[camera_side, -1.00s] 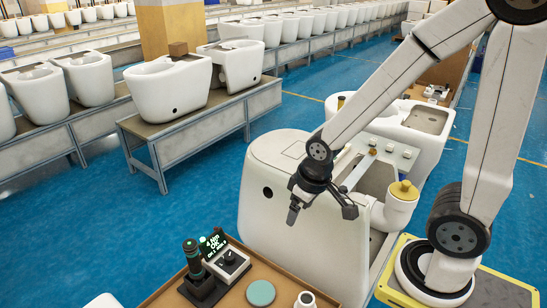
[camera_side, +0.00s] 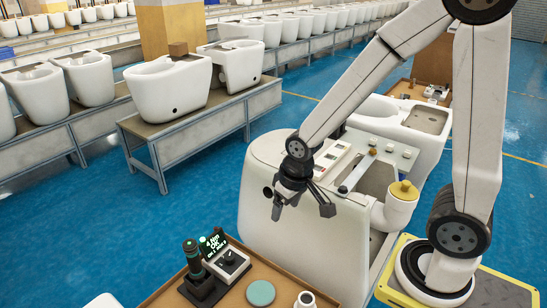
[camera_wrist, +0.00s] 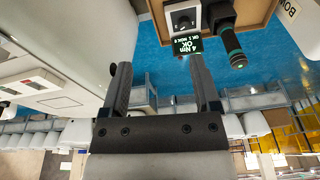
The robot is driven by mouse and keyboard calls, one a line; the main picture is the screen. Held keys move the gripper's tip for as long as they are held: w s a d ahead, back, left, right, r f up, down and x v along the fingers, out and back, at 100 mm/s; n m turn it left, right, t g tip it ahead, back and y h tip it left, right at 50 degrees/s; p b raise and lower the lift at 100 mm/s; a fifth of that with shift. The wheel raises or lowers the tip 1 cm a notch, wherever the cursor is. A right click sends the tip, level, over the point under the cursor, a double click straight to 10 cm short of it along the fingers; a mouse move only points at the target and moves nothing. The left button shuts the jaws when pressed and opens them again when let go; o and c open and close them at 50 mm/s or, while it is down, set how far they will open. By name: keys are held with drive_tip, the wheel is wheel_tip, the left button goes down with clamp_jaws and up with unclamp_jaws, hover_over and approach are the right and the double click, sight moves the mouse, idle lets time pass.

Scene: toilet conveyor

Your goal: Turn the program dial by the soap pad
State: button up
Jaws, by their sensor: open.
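A dark round dial (camera_side: 231,257) sits on a small pale controller box with a lit screen (camera_side: 215,242) reading "4 Nm OK", on the tray at the front. The dial also shows at the top of the wrist view (camera_wrist: 184,20), above the screen (camera_wrist: 187,45). A round teal pad (camera_side: 261,293), possibly the soap pad, lies on the tray to the right of the box. My gripper (camera_side: 301,212) is open and empty, above and to the right of the box and apart from it. In the wrist view the fingers (camera_wrist: 160,75) are spread with nothing between them.
A dark upright tool (camera_side: 193,253) stands beside the controller box. A small white cup (camera_side: 305,299) is at the tray's (camera_side: 165,294) right. A large white toilet unit (camera_side: 268,220) stands behind the tray, near my gripper.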

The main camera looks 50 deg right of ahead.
drive_tip(key=w+a+f+m+g, duration=0.1)
drive_tip(key=w+a+f+m, duration=0.1)
drive_tip(key=w+f+m, duration=0.5)
drive_tip(key=g, duration=0.1)
hover_over(229, 256)
drive_tip(key=shift+m, duration=0.3)
drive_tip(key=f, duration=0.9)
drive_tip(key=shift+s+f, duration=0.2)
drive_tip(key=shift+f, duration=0.1)
drive_tip(key=shift+w+f, duration=0.15)
drive_tip(key=shift+f, duration=0.15)
drive_tip(key=shift+f, duration=0.1)
drive_tip(key=shift+f, duration=3.8)
clamp_jaws()
